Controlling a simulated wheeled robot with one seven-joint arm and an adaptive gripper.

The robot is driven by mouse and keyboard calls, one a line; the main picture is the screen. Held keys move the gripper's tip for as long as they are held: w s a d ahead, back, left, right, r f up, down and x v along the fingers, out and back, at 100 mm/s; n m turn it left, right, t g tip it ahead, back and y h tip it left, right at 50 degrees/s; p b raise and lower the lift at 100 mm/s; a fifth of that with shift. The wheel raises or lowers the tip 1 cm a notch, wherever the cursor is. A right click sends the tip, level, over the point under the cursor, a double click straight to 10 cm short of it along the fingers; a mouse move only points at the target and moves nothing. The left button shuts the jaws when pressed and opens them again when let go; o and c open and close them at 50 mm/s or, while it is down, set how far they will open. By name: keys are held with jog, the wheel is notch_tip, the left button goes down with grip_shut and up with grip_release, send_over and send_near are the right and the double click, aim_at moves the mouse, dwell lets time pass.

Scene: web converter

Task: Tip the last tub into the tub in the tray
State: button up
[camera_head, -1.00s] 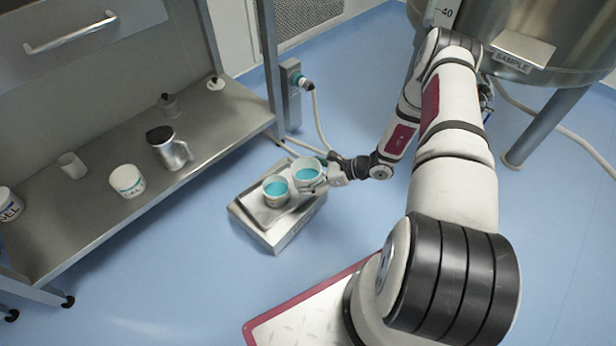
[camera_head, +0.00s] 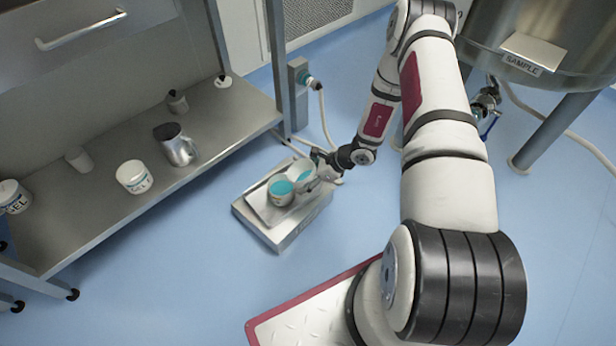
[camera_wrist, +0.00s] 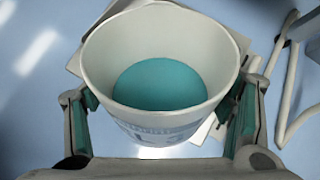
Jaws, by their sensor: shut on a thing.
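My gripper (camera_head: 314,180) is shut on a white tub (camera_head: 304,176). In the head view this held tub is tilted left, with its mouth towards the other tub and close beside its rim; I cannot tell if they touch. In the wrist view the held tub (camera_wrist: 165,128) sits between both fingers, with teal material inside. The other tub (camera_head: 281,194) stands upright in the metal tray (camera_head: 254,208) and shows teal material. The wrist view hides the receiving tub behind the held one.
The tray rests on a low metal box (camera_head: 284,240) on the blue floor. A steel vessel (camera_head: 560,50) on legs stands at right. Cables run behind the tray.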

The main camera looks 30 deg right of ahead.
aim_at(296, 173)
jog(key=shift+w+a+f+g+h, duration=0.2)
jog(key=shift+a+f+g+h, duration=0.1)
jog(key=shift+g+h, duration=0.15)
jog(key=shift+w+a+f+g+h, duration=0.15)
jog(key=shift+w+a+g+h, duration=0.15)
jog(key=shift+h, duration=0.25)
jog(key=shift+s+d+f+g+h, duration=0.1)
jog(key=shift+f+g+h, duration=0.1)
jog(key=shift+g+h, duration=0.35)
jog(key=shift+d+p, duration=0.1)
jog(key=shift+p, duration=0.3)
jog(key=shift+f+g+h+p, duration=0.25)
jog(key=shift+h+p, duration=0.3)
jog(key=shift+p, duration=0.7)
jog(key=shift+r+g+h+p, duration=0.35)
jog(key=shift+g+h+p, duration=0.1)
jog(key=shift+p, duration=0.8)
jog(key=shift+w+a+r+g+h+p, duration=0.15)
jog(key=shift+a+r+g+h+p, duration=0.1)
jog(key=shift+r+g+h, duration=0.35)
jog(key=shift+w+a+r+g+h+p, duration=0.15)
jog(key=shift+a+r+g+h+p, duration=0.2)
jog(key=shift+h, duration=0.3)
jog(key=shift+w+a+r+g+h+b, duration=0.15)
jog(key=shift+r+g+h+b, duration=0.05)
jog(key=shift+g+h+b, duration=0.3)
jog(key=shift+w+a+r+g+h+b, duration=0.15)
jog(key=shift+g+h+b, duration=0.25)
jog(key=shift+h, duration=0.2)
